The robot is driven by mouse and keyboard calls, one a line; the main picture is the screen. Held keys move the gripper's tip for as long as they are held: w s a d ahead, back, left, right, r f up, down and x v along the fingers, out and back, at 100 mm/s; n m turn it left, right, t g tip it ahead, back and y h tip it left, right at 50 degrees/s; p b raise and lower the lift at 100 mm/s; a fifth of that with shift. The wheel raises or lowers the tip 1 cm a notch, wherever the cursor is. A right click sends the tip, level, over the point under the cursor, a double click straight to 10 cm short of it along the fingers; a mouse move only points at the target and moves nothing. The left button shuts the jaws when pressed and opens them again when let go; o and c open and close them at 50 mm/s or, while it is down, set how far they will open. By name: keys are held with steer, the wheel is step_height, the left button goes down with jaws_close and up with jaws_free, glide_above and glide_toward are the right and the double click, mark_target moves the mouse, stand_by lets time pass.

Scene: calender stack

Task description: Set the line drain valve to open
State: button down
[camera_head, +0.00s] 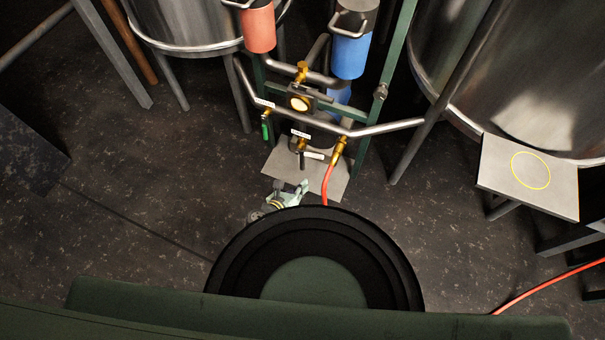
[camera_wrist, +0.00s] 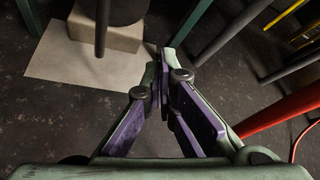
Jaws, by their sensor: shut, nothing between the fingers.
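A brass valve (camera_head: 301,145) with a dark lever (camera_head: 302,160) pointing down sits low on the green pipe frame in the head view. White tags sit beside it, too small to read, so I cannot tell for sure that it is the line drain valve. A second small valve with a green handle (camera_head: 265,131) hangs to its left. My gripper (camera_head: 302,186) is just below the dark lever in the picture, apart from it. In the wrist view my gripper (camera_wrist: 163,58) is shut and empty. A dark upright rod (camera_wrist: 101,28) shows ahead, left of the fingertips; it may be the lever.
A red hose (camera_head: 327,185) drops from a brass fitting, close right of my gripper. Green frame posts (camera_head: 374,110) and steel pipes (camera_head: 385,127) surround the valves. A grey floor plate (camera_head: 281,164) lies beneath. Steel tanks stand either side; the floor at left is clear.

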mark_target(309, 155)
steer(key=b+x, duration=0.6)
steer(key=x, duration=0.4)
steer(key=r+p, duration=0.1)
steer(key=a+r+p, duration=0.1)
steer(key=w+r+p, duration=0.1)
steer(key=r, duration=0.1)
steer(key=shift+a+p, duration=0.2)
steer(key=shift+p, duration=0.1)
steer(key=shift+r, duration=0.15)
